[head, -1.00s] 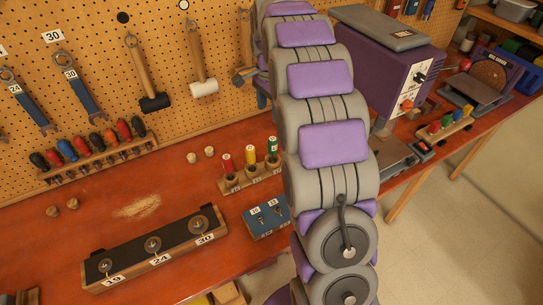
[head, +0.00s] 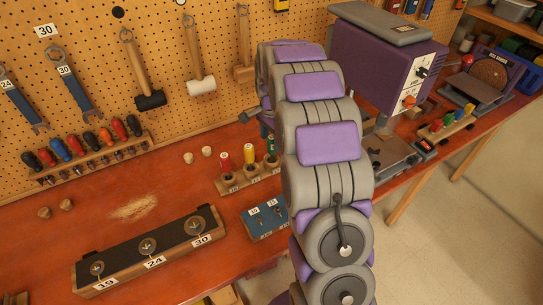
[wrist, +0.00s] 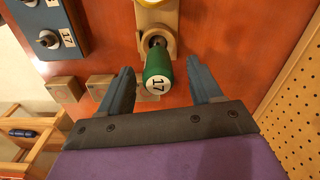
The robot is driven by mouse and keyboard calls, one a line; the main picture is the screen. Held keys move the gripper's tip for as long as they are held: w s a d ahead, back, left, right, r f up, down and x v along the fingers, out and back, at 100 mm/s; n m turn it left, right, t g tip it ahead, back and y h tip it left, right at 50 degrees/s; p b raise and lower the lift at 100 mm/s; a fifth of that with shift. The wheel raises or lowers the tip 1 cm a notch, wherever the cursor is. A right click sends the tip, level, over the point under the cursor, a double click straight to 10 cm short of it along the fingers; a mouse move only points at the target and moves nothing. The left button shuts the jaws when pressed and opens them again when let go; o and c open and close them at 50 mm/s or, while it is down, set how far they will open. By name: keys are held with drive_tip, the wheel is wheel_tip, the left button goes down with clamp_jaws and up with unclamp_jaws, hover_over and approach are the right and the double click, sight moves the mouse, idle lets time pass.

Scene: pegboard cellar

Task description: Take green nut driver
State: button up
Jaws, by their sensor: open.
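The green nut driver (wrist: 158,68) shows in the wrist view with its handle end, marked 17, facing the camera. My gripper (wrist: 160,72) is open, with one finger on each side of the green handle and nothing clamped. Whether the fingers are level with the handle in depth is hard to tell. In the head view the green nut driver (head: 271,146) stands upright at the right end of a wooden rack (head: 233,188), partly close behind my arm. A red nut driver (head: 224,162) and a yellow one (head: 249,154) stand to its left.
A blue block with sockets (head: 264,220) lies in front of the rack. A long black-topped holder (head: 150,249) is front left. Small wooden blocks (wrist: 65,88) lie near my left finger in the wrist view. The pegboard (wrist: 298,105) rises at the right there.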

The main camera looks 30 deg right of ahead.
sight(272, 152)
wheel_tip(272, 152, down, 2)
drive_tip(key=shift+f, duration=0.25)
drive_tip(key=shift+s+r, duration=0.1)
drive_tip(key=shift+c, duration=0.3)
clamp_jaws()
